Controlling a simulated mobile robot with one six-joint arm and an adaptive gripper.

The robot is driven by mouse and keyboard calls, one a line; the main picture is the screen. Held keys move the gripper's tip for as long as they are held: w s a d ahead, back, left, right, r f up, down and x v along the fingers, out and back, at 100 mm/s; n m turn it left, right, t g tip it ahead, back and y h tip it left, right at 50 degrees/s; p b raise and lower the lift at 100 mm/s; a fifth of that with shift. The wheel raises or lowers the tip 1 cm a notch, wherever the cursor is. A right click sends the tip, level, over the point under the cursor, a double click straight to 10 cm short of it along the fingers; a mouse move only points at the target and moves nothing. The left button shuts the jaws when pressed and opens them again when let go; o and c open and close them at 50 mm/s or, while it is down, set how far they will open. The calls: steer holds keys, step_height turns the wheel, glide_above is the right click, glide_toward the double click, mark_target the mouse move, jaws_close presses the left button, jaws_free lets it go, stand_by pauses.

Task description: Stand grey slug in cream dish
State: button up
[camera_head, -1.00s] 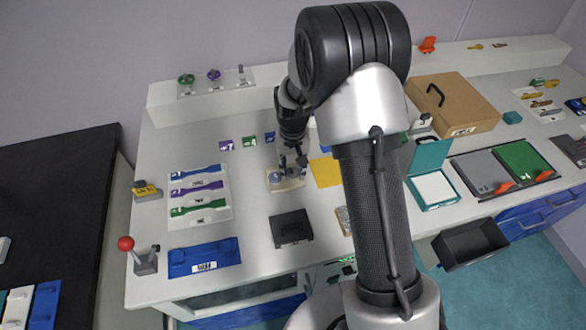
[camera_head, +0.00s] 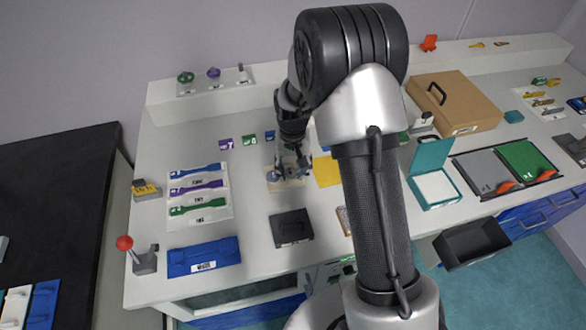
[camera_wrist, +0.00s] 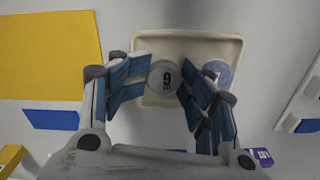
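The cream dish (camera_wrist: 188,45) lies flat below my gripper in the wrist view, and it also shows in the head view (camera_head: 287,186). The grey slug (camera_wrist: 165,77) is inside the dish, its round end marked 9 facing up at the camera, so it appears upright. A pale blue round piece (camera_wrist: 218,72) is also in the dish to its right, partly covered by a finger. My gripper (camera_wrist: 163,85) is open, with one blue-padded finger on each side of the grey slug. Whether a pad still touches it is hard to tell. The gripper (camera_head: 293,166) is low over the dish.
A yellow mat (camera_head: 326,172) lies right of the dish. A black box (camera_head: 291,228) is in front, and a card with coloured strips (camera_head: 199,217) is left. Small numbered tiles (camera_head: 248,141) lie behind. A teal lidded case (camera_head: 436,188) is farther right.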

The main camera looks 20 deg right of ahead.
steer(key=shift+s+f, duration=0.2)
steer(key=shift+s, duration=0.1)
step_height(320, 180, up, 13)
steer(key=p, duration=0.4)
step_height(320, 180, up, 9)
steer(key=t, duration=0.1)
glide_above(293, 171)
steer(key=s, duration=0.5)
steer(key=s+r+n+t, duration=0.1)
steer(key=s+r, duration=0.4)
steer(key=s, duration=0.6)
steer(key=s+r+n+t, duration=0.1)
steer(key=s+r, duration=0.3)
steer(key=s, duration=0.8)
steer(key=shift+r+t, duration=0.35)
steer(key=shift+t, duration=0.45)
steer(key=shift+d, duration=0.15)
